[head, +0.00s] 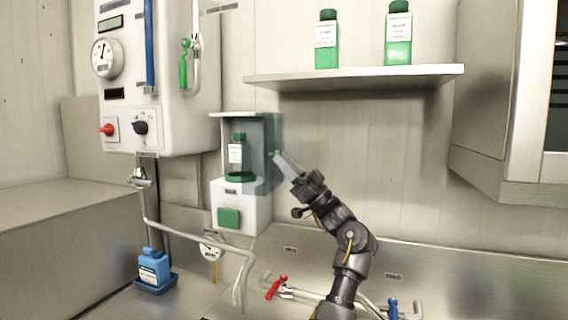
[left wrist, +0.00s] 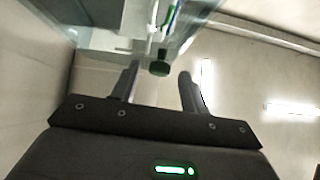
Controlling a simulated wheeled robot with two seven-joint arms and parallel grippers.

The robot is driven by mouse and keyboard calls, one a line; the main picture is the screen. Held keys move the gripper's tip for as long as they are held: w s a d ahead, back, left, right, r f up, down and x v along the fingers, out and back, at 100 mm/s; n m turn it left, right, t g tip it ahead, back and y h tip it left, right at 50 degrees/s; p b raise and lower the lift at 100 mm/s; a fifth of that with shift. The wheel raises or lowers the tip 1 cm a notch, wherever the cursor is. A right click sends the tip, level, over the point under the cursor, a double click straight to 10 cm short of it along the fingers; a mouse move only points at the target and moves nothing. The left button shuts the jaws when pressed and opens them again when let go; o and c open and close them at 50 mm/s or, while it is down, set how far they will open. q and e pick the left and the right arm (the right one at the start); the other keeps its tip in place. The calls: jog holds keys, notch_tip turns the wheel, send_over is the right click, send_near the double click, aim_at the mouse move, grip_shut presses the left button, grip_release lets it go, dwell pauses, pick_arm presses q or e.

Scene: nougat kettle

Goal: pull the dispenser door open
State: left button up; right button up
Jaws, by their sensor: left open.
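The dispenser (head: 241,206) is a white wall unit with a green button on its front and a green bottle (head: 237,155) inside. Its door (head: 259,160) is a see-through bluish panel at the right part of the dispenser; I cannot tell for sure whether it is ajar. A small green knob (head: 274,153) sits on the door's right part. My left gripper (head: 283,161) is at the knob, open. In the left wrist view the round dark green knob (left wrist: 160,66) shows between the spread fingertips (left wrist: 160,78); contact cannot be told. My right gripper is out of view.
A shelf (head: 350,78) with two green bottles is above right. A white control box (head: 160,90) with a gauge hangs at the left. Pipes, a red-handled valve (head: 276,288) and a blue bottle (head: 153,268) are below. A cabinet (head: 490,130) stands at the right.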

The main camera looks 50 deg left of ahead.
pick_arm(q)
jog(key=b+v, duration=0.4)
jog(key=v, duration=0.6)
jog(key=shift+a, duration=0.15)
